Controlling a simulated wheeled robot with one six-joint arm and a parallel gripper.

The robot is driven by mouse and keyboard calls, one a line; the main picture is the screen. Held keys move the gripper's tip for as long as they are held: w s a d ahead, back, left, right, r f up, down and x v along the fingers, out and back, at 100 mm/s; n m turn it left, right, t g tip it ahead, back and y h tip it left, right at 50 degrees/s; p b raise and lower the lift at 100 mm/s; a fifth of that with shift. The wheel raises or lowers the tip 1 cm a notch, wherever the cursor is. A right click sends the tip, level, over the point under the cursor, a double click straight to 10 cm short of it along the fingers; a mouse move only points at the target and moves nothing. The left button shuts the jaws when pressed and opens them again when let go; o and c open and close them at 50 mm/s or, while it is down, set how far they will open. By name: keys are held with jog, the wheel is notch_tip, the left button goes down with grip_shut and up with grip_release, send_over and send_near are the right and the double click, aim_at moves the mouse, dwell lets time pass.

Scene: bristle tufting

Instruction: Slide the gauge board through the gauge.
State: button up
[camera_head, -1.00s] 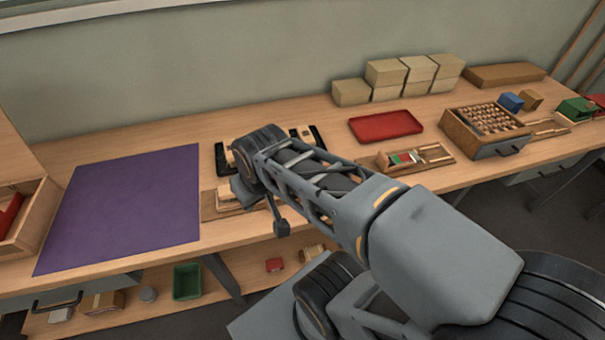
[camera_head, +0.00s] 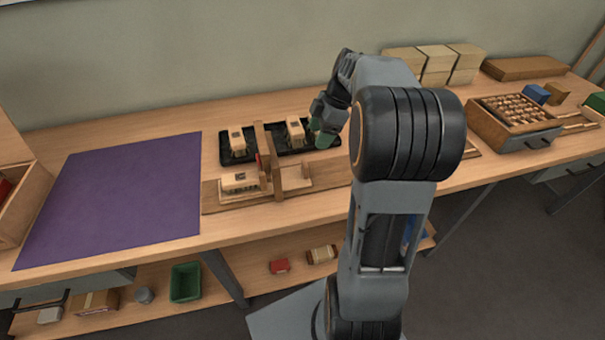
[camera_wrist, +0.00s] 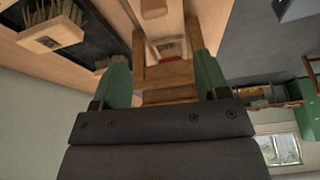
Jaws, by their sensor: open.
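The gauge appears to be the upright wooden frame (camera_head: 276,165) at the middle of the bench, with a red mark on its left side. A wooden board (camera_head: 222,198) runs through its foot, and a pale block with a dark label (camera_head: 240,182) lies on it, left of the frame. My gripper (camera_head: 326,128) is to the right of the frame, beside the right black tray. In the wrist view its green fingers (camera_wrist: 162,75) are apart, with wooden pieces (camera_wrist: 166,82) showing between them. I cannot tell whether they touch the wood.
Two black trays (camera_head: 238,158) behind the board hold pale blocks (camera_head: 295,130). A purple mat (camera_head: 115,195) lies to the left. A wooden box with a drawer (camera_head: 512,125) and stacked blocks (camera_head: 436,60) are to the right. The bench strip behind the mat is clear.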

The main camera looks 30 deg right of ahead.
aim_at(305, 164)
jog(key=shift+n, duration=0.4)
jog(key=x, duration=0.9)
jog(key=b+x, duration=0.1)
jog(key=x, duration=0.4)
jog(key=shift+w+d+f, duration=0.15)
jog(key=shift+w+d, duration=0.1)
jog(key=shift+d, duration=0.15)
